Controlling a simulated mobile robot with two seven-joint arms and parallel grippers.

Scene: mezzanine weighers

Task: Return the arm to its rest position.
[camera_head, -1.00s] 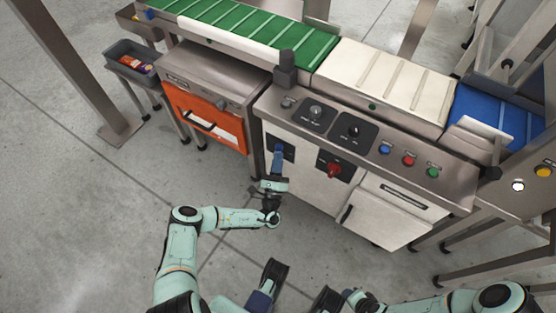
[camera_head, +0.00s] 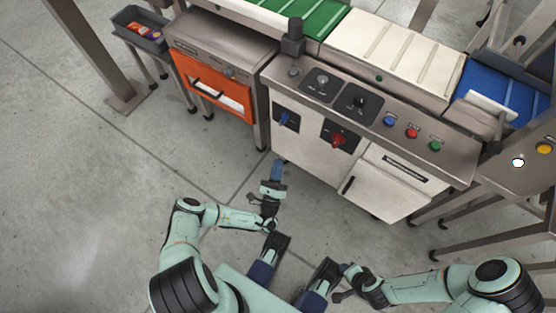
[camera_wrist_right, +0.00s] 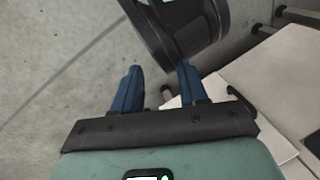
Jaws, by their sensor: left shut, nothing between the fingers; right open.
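My left gripper (camera_head: 276,172) is shut and empty, with its blue fingers together. It hangs over the floor in front of the weigher cabinet, apart from it, below the blue rotary switch (camera_head: 286,119). My left arm is bent, with its elbow at the left. My right gripper (camera_wrist_right: 158,84) is open, its two blue fingers apart with nothing between them. In the head view my right arm comes in low from the right, close to my own base.
The control panel (camera_head: 307,93) has a red rotary switch (camera_head: 338,140) below it. An orange-fronted unit (camera_head: 220,92) stands left of the cabinet. A grey bin (camera_head: 152,43) and a steel post (camera_head: 97,50) stand farther left. The floor (camera_head: 90,200) at left is clear.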

